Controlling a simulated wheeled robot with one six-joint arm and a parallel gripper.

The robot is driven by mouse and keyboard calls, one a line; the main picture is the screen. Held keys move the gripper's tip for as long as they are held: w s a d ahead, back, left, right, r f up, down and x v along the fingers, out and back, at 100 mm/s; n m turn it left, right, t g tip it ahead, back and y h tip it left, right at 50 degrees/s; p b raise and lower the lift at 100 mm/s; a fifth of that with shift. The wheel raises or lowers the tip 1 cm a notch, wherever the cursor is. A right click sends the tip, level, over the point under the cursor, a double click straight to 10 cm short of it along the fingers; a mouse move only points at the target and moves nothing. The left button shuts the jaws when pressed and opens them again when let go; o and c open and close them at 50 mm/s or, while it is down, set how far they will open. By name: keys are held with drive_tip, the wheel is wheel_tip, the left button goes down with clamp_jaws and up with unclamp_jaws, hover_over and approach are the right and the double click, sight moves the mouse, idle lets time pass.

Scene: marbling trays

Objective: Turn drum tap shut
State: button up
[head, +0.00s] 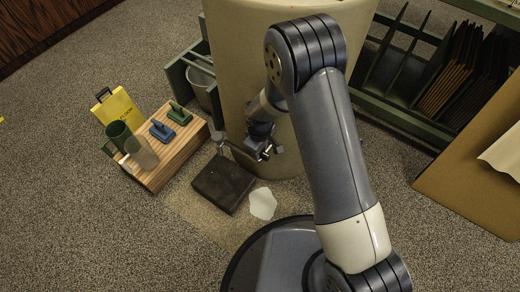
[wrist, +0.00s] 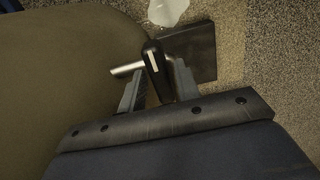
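The large beige drum (head: 235,60) stands at the top centre of the head view, and its wall (wrist: 60,75) fills the left of the wrist view. Its tap shows in the wrist view as a short silvery pipe (wrist: 126,69) with a black lever handle (wrist: 154,64) bearing a white mark. My gripper (wrist: 160,78) is open, with one finger on each side of the handle and small gaps seen between. In the head view my gripper (head: 262,149) is close to the drum's lower wall, and the handle there is mostly hidden by it.
A dark square block (head: 223,184) lies on the carpet below the tap, beside a pale patch (head: 263,203). A wooden slatted stand (head: 172,158) with blue and green tools is to the left, near a yellow sign (head: 118,108). A green rack (head: 400,95) is behind right.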

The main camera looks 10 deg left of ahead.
drive_tip(key=shift+o, duration=0.8)
wheel_tip(320, 180, up, 11)
drive_tip(key=p, duration=0.3)
drive_tip(key=shift+p, duration=0.3)
drive_tip(key=shift+f, duration=0.1)
wheel_tip(320, 180, down, 11)
drive_tip(key=b, duration=0.3)
drive_tip(key=shift+b, duration=0.35)
drive_tip(key=shift+m, duration=0.3)
drive_tip(key=shift+r, duration=0.2)
